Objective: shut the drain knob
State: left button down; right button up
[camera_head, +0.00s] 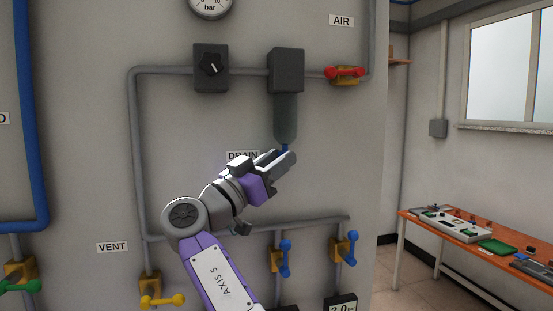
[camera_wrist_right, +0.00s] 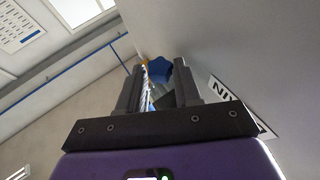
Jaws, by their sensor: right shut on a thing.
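The drain knob is a small blue knob (camera_head: 285,148) under the grey filter cylinder (camera_head: 286,117), next to the DRAIN label (camera_head: 242,156). Only a bit of it shows in the head view, as my gripper covers the rest. My right gripper (camera_head: 287,159) reaches up to it from the lower left, its fingers shut on it. In the right wrist view the blue knob (camera_wrist_right: 158,70) shows between the fingertips. How far the knob is turned cannot be told. My left gripper is in neither view.
A dark regulator block (camera_head: 211,68) and a red AIR handle (camera_head: 344,72) sit on the upper pipe. Blue handles (camera_head: 285,258) and a yellow VENT handle (camera_head: 162,301) are below. A workbench (camera_head: 470,245) stands at the right.

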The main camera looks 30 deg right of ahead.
jog(key=o, duration=0.8)
jog(key=shift+o, duration=1.2)
jog(key=shift+s, duration=0.15)
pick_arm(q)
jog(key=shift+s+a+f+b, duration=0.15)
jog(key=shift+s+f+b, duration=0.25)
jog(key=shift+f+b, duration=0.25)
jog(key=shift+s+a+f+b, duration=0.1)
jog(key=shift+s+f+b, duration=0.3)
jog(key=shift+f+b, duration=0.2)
pick_arm(e)
jog(key=v, duration=0.8)
jog(key=shift+r, duration=0.1)
